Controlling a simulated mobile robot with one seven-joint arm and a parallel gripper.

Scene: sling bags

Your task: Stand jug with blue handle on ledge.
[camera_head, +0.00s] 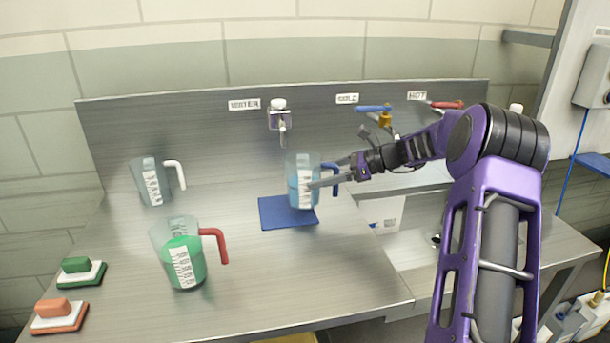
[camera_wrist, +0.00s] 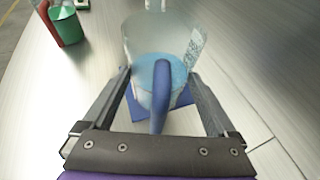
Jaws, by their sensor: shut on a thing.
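The jug with the blue handle (camera_head: 302,180) is clear, with a white scale label and blue liquid inside. It is upright at the far part of the blue mat (camera_head: 276,216); I cannot tell whether its base touches the mat. My gripper (camera_head: 327,177) comes from the right and is shut on this jug. In the wrist view the fingers of my gripper (camera_wrist: 160,88) lie on both sides of the jug (camera_wrist: 150,35), with its blue handle (camera_wrist: 160,95) between them. I cannot tell for sure which surface is the ledge.
A jug with a red handle (camera_head: 181,265) and green liquid stands front left. A jug with a white handle (camera_head: 149,183) stands behind it. A tap (camera_head: 282,125) is on the metal backboard. A blue shelf (camera_head: 595,163) is far right.

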